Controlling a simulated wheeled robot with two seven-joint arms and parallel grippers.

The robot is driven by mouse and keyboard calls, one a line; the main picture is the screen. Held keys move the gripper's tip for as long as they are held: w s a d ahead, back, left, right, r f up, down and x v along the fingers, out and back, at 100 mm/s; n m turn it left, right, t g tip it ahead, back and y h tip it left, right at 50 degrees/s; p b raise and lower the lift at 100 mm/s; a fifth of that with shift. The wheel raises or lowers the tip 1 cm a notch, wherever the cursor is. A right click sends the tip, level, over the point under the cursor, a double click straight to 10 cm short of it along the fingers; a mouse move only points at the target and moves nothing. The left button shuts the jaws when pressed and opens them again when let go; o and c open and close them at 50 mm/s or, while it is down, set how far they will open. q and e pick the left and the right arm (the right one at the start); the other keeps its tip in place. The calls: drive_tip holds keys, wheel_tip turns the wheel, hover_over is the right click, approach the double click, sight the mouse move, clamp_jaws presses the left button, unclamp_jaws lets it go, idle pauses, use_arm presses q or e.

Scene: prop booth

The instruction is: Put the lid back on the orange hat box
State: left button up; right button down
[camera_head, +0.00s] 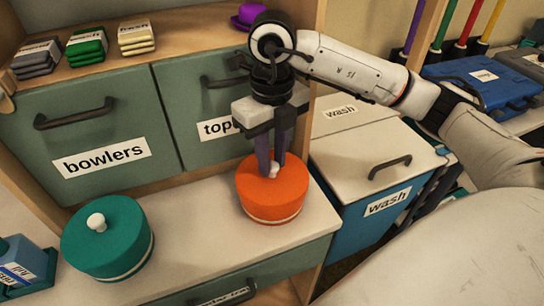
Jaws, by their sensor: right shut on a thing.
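The orange hat box (271,202) stands on the pale counter in the middle, with a pale band low on its side. Its orange lid (257,176) is at the top of the box and looks level. I cannot tell whether it is fully seated. My right gripper (271,165) reaches down from above and is shut on the lid's white knob (273,172), partly hiding it. My left gripper is not in view.
A teal hat box (109,247) with a white knob stands on the counter (185,215) to the left. Green "bowlers" (90,126) and "top..." fronts rise behind. A blue chest with white "wash" lid (365,150) stands right. Folded cloths (88,48) and a purple hat (247,15) sit on the shelf above.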

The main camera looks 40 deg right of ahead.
idle(0.3)
drive_tip(key=c, duration=0.9)
unclamp_jaws()
drive_tip(key=shift+c, duration=0.2)
drive_tip(key=shift+r, duration=0.1)
drive_tip(key=shift+r+p, duration=2.55)
drive_tip(key=shift+r, duration=0.85)
clamp_jaws()
